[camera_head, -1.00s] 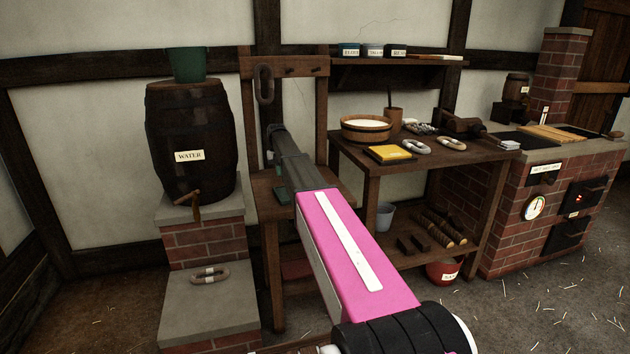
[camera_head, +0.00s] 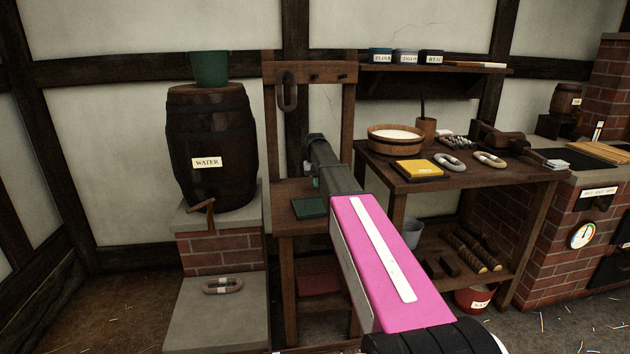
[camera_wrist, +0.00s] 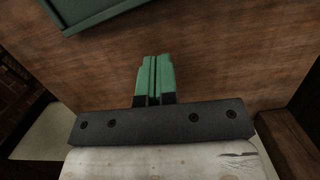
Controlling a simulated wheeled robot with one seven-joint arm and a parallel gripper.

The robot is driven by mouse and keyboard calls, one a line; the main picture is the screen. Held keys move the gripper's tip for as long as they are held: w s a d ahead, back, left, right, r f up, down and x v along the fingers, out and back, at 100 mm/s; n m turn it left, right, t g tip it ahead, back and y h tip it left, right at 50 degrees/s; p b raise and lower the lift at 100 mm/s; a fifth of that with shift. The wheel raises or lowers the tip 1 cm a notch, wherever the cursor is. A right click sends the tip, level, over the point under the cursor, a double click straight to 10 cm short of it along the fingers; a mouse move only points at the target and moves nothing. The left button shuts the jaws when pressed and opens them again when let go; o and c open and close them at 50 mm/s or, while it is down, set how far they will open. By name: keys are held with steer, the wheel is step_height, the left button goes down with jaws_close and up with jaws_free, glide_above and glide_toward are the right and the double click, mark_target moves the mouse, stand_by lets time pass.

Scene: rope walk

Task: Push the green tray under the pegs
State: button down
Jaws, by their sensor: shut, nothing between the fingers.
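The green tray (camera_head: 309,207) lies flat on the small wooden stand (camera_head: 292,188), left of my arm. In the wrist view part of the tray (camera_wrist: 92,12) shows at the top left, cut off by the frame. The pegs (camera_head: 314,77) stick out of the crossbar above the stand. In the head view my arm hides most of the gripper.
A water barrel (camera_head: 211,150) on a brick plinth stands left of the stand. A workbench (camera_head: 470,185) with a wooden tub (camera_head: 396,138) and rope rings is close on the right. Another rope ring (camera_head: 223,286) lies on the low slab.

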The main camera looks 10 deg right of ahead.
mark_target(321, 210)
steer(key=s, duration=1.5)
steer(key=shift+s+a, duration=0.4)
steer(key=shift+s+f, duration=0.1)
steer(key=shift+f, duration=0.75)
